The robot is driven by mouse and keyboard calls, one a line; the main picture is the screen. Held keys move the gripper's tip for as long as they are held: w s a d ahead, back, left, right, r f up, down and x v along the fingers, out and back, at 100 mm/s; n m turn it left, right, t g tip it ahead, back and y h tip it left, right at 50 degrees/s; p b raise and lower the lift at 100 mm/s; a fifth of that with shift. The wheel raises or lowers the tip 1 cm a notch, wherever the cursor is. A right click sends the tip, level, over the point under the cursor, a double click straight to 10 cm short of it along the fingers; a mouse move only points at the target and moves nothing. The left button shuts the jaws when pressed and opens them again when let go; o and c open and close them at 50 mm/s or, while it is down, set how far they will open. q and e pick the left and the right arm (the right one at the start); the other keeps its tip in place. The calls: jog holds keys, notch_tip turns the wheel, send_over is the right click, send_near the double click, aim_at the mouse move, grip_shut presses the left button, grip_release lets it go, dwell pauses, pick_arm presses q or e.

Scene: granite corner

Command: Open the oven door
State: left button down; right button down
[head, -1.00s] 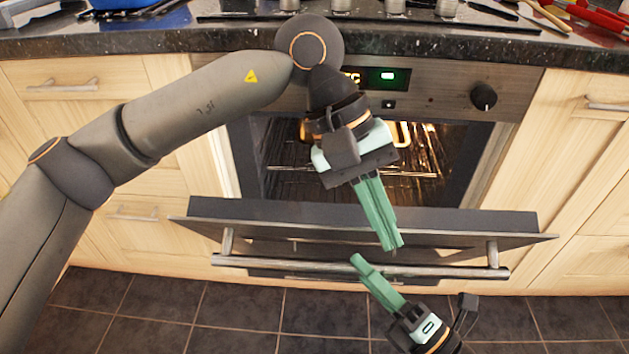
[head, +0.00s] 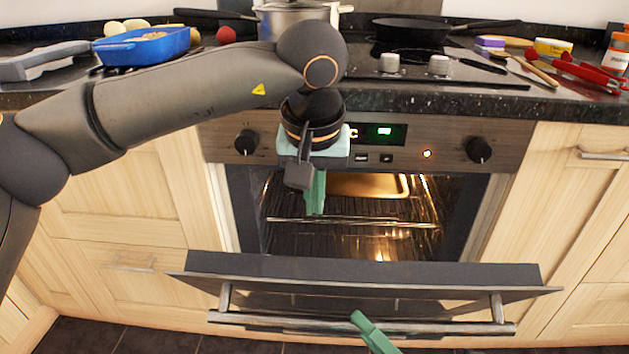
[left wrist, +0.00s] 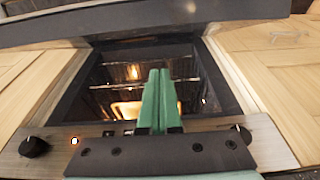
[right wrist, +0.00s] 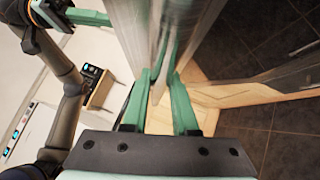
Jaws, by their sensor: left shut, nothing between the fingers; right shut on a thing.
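The oven door (head: 370,273) is partly open, its top edge tilted out toward me, with the lit cavity (head: 350,215) showing above it. Its metal handle (head: 265,322) runs along the front of the door. My right gripper (head: 358,320) is shut on the handle, with only its green fingers in the head view; the right wrist view shows its fingers (right wrist: 162,100) around a blurred metal bar. My left gripper (head: 316,208) is shut and empty, pointing down in front of the opening's upper part. Its closed fingers also show in the left wrist view (left wrist: 160,95).
The control panel (head: 225,143) with knobs is above the cavity. The granite counter (head: 430,101) holds a pot (head: 295,20), a frying pan (head: 412,30), a blue tray (head: 148,46) and red-handled tools (head: 590,72). Wooden cabinets (head: 120,205) flank the oven.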

jog(key=shift+f, duration=0.3)
pick_arm(q)
jog(key=f, duration=0.2)
jog(key=s+f, duration=0.1)
jog(key=f, duration=0.1)
jog(key=shift+s+f, duration=0.15)
jog(key=shift+f, duration=0.15)
jog(key=shift+s+f, duration=0.4)
jog(key=shift+s, duration=0.35)
